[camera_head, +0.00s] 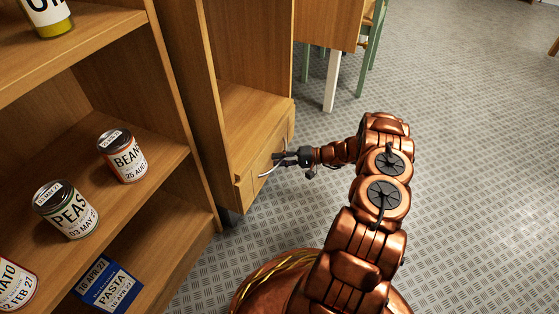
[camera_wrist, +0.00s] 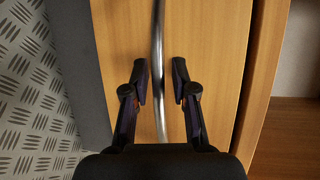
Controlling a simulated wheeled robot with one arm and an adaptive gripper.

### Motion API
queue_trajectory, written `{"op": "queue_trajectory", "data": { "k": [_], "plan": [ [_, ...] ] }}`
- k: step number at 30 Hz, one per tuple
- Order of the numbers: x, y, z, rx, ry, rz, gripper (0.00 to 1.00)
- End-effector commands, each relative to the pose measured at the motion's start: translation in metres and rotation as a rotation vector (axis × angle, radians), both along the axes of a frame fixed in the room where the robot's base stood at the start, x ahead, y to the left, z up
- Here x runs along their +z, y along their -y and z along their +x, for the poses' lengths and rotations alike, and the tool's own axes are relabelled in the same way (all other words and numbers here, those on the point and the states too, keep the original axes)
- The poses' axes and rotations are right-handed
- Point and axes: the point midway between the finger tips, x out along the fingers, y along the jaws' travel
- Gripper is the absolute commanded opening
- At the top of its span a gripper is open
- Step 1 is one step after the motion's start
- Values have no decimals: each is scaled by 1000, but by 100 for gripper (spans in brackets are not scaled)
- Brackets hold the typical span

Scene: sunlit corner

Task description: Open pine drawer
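The pine drawer (camera_head: 258,160) sits low in a wooden cabinet at the centre of the head view, and its front looks closed. A curved metal handle (camera_head: 268,169) stands on that front. My gripper (camera_head: 283,161) is at the handle. In the wrist view the handle (camera_wrist: 158,65) runs upright in front of the wood drawer front (camera_wrist: 218,60). My gripper (camera_wrist: 160,85) has one finger on each side of the bar. The fingers are open, with gaps between them and the bar. The lower end of the bar is hidden behind the gripper body.
A shelf unit (camera_head: 190,155) at left holds cans, including a beans can (camera_head: 127,160) and a peas can (camera_head: 70,212), and a blue pasta box (camera_head: 108,287). A table (camera_head: 330,20) with a green chair (camera_head: 372,40) stands behind. The metal floor (camera_head: 470,150) at right is clear.

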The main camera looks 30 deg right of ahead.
Motion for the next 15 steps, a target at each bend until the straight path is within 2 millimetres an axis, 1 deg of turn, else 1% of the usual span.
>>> {"op": "queue_trajectory", "data": {
  "k": [1, 8, 15],
  "plan": [
    [0, 0, 0, 0, 0, 0, 24],
    [0, 0, 0, 1, 0, 0, 0],
    [0, 0, 0, 1, 0, 0, 0]
  ]
}}
